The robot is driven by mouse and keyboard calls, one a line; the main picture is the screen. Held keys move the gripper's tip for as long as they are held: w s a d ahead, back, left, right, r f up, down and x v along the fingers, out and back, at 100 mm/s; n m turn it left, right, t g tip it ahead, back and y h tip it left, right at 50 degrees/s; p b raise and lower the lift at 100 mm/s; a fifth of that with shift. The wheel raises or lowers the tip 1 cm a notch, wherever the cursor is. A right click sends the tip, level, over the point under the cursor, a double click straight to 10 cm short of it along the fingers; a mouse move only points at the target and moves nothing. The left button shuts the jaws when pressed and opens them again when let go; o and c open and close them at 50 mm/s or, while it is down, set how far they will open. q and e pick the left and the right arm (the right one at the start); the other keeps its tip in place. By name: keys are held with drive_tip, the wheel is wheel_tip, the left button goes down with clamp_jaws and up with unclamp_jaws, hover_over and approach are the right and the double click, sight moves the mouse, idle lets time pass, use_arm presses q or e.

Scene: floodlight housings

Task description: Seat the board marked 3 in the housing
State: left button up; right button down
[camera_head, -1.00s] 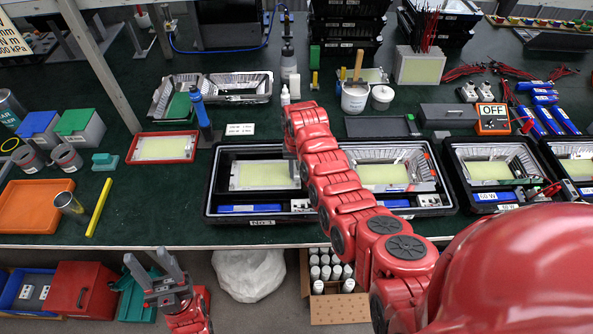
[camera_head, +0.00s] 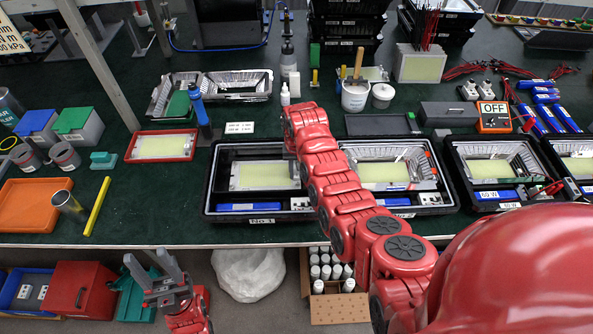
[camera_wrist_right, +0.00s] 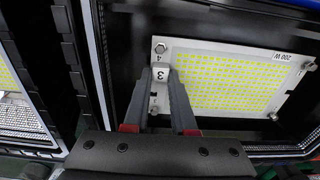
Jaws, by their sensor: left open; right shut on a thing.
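The board marked 3 (camera_wrist_right: 228,80) is a white plate with a yellow LED grid and a 200 W label. I cannot tell whether the board rests fully on the bay floor. In the head view my right arm covers the board's right end and the gripper. My left gripper (camera_head: 150,264) is open and empty, low in front of the table.
More housings (camera_head: 492,172) stand to the right. A red tray (camera_head: 162,147) with a yellow panel and an orange tray (camera_head: 35,205) lie to the left. The green table between them is partly free.

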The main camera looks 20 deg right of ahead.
drive_tip(key=shift+f+b, duration=0.35)
drive_tip(key=shift+f, duration=0.25)
drive_tip(key=c, duration=0.7)
unclamp_jaws()
drive_tip(key=shift+o, duration=0.2)
drive_tip(key=shift+r, duration=0.5)
wheel_tip(320, 180, up, 5)
drive_tip(key=shift+f+b, duration=0.1)
drive_tip(key=shift+b, duration=0.85)
wheel_tip(320, 180, up, 12)
drive_tip(key=p, duration=0.7)
drive_tip(key=shift+f+p, duration=0.2)
drive_tip(key=shift+p, duration=0.15)
